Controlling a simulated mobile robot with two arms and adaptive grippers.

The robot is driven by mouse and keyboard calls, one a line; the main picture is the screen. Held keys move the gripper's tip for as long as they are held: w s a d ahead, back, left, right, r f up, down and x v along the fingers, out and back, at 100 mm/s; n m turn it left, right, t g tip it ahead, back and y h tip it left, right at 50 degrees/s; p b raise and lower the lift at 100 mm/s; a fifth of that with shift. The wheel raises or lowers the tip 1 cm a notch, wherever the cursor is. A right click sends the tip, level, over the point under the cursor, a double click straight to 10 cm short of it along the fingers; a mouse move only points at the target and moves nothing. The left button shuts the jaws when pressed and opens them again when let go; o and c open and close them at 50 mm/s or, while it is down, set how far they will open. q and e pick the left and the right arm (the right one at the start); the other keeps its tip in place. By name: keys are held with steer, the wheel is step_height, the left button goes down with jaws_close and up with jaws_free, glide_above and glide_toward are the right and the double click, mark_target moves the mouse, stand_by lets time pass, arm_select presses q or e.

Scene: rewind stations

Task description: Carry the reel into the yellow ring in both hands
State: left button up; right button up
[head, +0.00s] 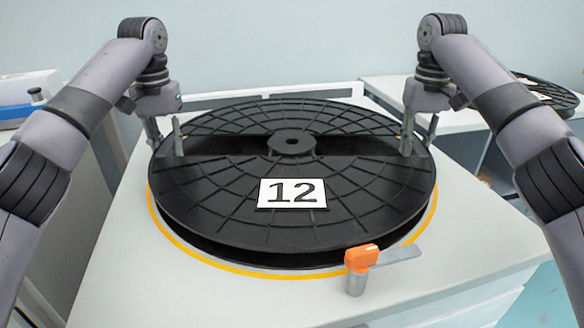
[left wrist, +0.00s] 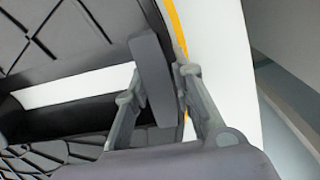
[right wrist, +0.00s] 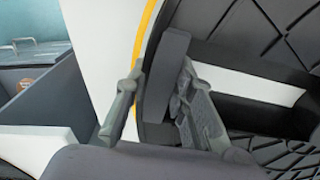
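The big black reel (head: 345,225), with a white "12" label (head: 292,193), lies flat over the white table top, inside the yellow ring (head: 215,264). The ring shows at its left, front and right; the back is hidden. Whether the reel's underside touches the table is hard to tell. My left gripper (head: 165,135) points down at the reel's left rim, one finger outside and one inside. It looks closed on the rim, also in the left wrist view (left wrist: 165,80). My right gripper (head: 418,135) grips the right rim likewise; its fingers show in the right wrist view (right wrist: 155,85).
An orange-topped lever on a metal post (head: 355,284) stands at the table's front, close to the ring. A side table with another black reel (head: 545,92) is at the right. A pale box (head: 28,85) is at the far left. The table's front right corner (head: 480,250) is clear.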

arm_select(q)
steer(key=o, duration=0.4)
steer(key=shift+r, duration=0.1)
arm_select(e)
steer(key=o, duration=0.4)
arm_select(q)
steer(key=shift+o, duration=0.2)
step_height(320, 180, up, 7)
steer(key=shift+r, duration=0.2)
arm_select(e)
steer(key=shift+r, duration=0.1)
step_height(320, 180, up, 5)
steer(key=shift+r, duration=0.15)
steer(key=shift+w+r, duration=0.1)
steer(key=shift+r, duration=0.95)
arm_select(q)
steer(key=shift+r, duration=0.1)
